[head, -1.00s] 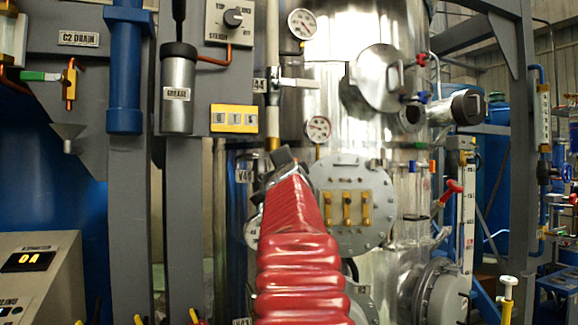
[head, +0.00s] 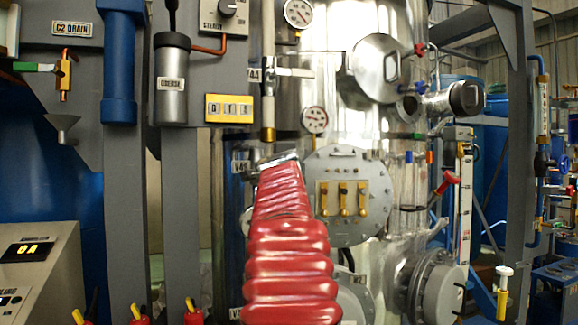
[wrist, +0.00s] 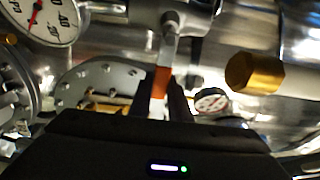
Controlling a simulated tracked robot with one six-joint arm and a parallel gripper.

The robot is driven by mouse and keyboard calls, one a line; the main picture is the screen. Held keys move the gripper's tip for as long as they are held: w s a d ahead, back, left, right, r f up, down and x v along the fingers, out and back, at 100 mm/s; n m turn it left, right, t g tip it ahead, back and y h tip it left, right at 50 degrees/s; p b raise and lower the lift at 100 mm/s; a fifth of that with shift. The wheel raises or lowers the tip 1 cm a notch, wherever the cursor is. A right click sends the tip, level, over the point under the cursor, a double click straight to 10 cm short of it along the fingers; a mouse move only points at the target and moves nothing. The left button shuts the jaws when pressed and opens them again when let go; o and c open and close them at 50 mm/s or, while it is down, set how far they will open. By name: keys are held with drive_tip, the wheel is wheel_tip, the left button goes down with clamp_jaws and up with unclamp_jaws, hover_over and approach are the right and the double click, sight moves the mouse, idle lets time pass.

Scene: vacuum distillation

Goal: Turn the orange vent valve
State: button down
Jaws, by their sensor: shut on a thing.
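The orange vent valve handle (wrist: 162,82) shows in the wrist view as an orange band on a pale metal lever hanging from a fitting above. My gripper (wrist: 164,103) is shut on this lever, with a dark finger on each side of it. The lower end of the lever is hidden between the fingers and behind my gripper's black body. In the head view my red-sleeved arm reaches up toward the steel vessel, and it hides the gripper's fingers and the orange handle.
A round grey flange (head: 349,195) with brass clamps and a pressure gauge (head: 314,120) are close to the arm's end. A vertical pipe (head: 268,110) stands just above it. In the wrist view a brass cylinder (wrist: 255,72) is right of the gripper and a large gauge (wrist: 42,18) upper left.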

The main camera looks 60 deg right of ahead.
drive_tip(key=shift+d+f, duration=0.15)
drive_tip(key=shift+f, duration=0.25)
drive_tip(key=c, duration=1.9)
unclamp_jaws()
drive_tip(key=shift+o, duration=1.3)
drive_tip(key=shift+r, duration=0.2)
drive_tip(key=shift+s+a, duration=0.1)
drive_tip(key=shift+a, duration=0.15)
drive_tip(key=v, duration=1.3)
drive_tip(key=shift+a, duration=0.2)
